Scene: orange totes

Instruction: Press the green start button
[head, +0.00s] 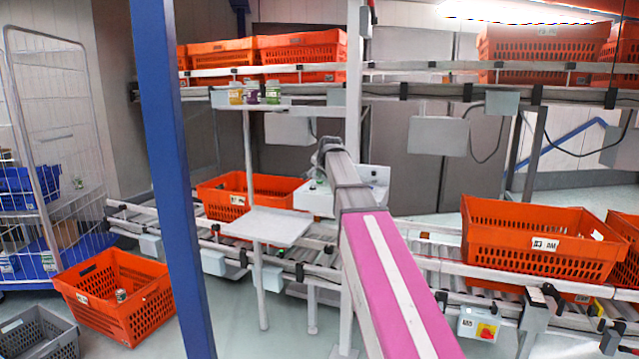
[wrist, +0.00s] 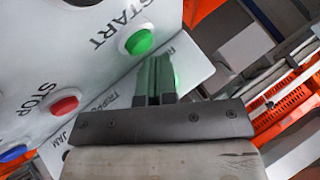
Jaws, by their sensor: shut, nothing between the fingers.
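The green start button (wrist: 139,42) shows in the wrist view on a white panel (wrist: 97,62), beside the label START. My gripper (wrist: 155,62) is shut and empty, with its fingertips just below and to the right of the green button in the picture. I cannot tell whether the fingertips touch the panel. In the head view my arm reaches away to a white control box (head: 318,199), and my gripper there is mostly hidden by the arm. The green button cannot be made out in the head view.
A red stop button (wrist: 64,105) and a blue button (wrist: 13,153) sit on the same panel. A blue post (head: 165,150) rises left of my arm. Another orange tote (head: 530,240) is at the right.

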